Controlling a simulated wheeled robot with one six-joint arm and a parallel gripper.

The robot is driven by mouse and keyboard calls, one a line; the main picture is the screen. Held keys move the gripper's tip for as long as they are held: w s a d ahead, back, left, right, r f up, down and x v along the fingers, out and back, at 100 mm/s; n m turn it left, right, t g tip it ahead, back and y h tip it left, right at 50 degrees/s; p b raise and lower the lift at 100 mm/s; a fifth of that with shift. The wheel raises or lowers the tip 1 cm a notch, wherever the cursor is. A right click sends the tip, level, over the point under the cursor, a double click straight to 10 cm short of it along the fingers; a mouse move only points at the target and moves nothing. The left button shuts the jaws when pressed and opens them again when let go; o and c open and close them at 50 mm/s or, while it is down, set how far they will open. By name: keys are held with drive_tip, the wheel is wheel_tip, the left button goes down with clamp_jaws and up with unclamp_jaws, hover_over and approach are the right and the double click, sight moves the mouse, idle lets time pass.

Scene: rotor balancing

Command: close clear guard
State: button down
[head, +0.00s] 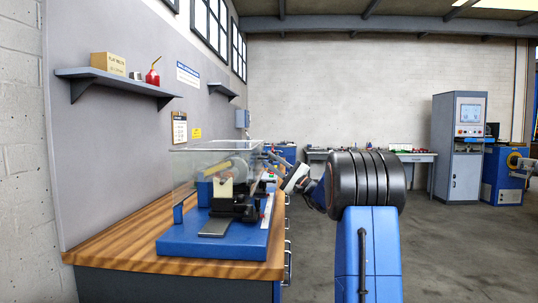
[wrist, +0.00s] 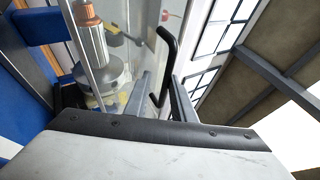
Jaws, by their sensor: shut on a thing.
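The clear guard (head: 190,165) is a transparent box over the blue balancing machine (head: 205,240) on the wooden bench. Its top looks nearly level in the head view; I cannot tell whether its lower edge rests on the base. In the wrist view the clear panel (wrist: 140,45) carries a black bar handle (wrist: 170,45). My gripper (wrist: 160,92) has its two grey fingers on either side of the handle's lower end and is shut on it. A metal and copper rotor (wrist: 95,45) shows behind the panel.
The wooden bench (head: 115,250) stands against a grey panel with a shelf (head: 115,80) holding a box and a red bottle. A grey cabinet (head: 458,150) and another bench stand at the back. The floor right of the bench is clear.

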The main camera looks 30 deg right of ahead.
drive_tip(key=shift+w+a+f, duration=0.15)
drive_tip(key=shift+f, duration=0.3)
drive_tip(key=shift+w+a+f, duration=0.1)
drive_tip(key=shift+a+f, duration=0.05)
drive_tip(key=shift+f, duration=0.3)
drive_tip(key=c, duration=1.8)
unclamp_jaws()
drive_tip(key=shift+c, duration=0.2)
drive_tip(key=shift+d, duration=0.1)
drive_tip(key=shift+s, duration=0.1)
drive_tip(key=r+v, duration=0.1)
drive_tip(key=v, duration=1.6)
drive_tip(key=shift+s+d, duration=0.2)
drive_tip(key=shift+s, duration=0.1)
drive_tip(key=shift+f, duration=0.1)
